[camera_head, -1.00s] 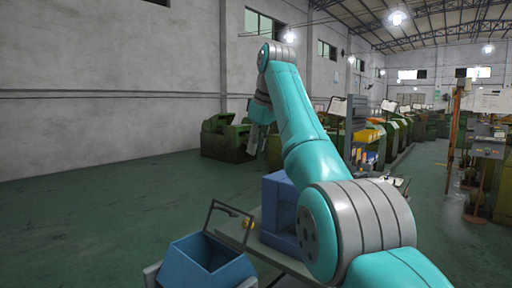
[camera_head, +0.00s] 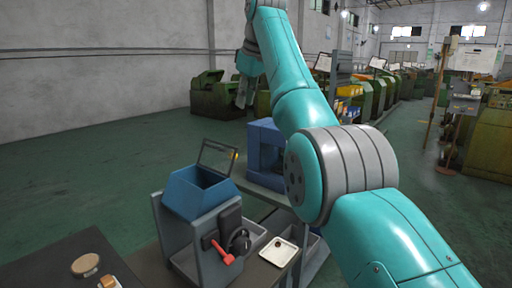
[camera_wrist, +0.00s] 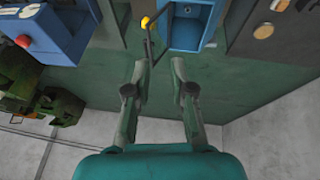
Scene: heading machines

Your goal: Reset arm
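My teal arm (camera_head: 297,100) rises from the lower right of the head view and reaches up and away over the work area. My gripper hangs at its far end, small in the head view (camera_head: 243,92). In the wrist view my gripper (camera_wrist: 160,72) shows two dark fingers standing apart. Nothing is between them except the green floor behind. The fingers touch no object.
A blue machine (camera_head: 266,146) stands behind. A dark table (camera_head: 62,268) is at lower left. Green floor (camera_head: 90,170) is open at left.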

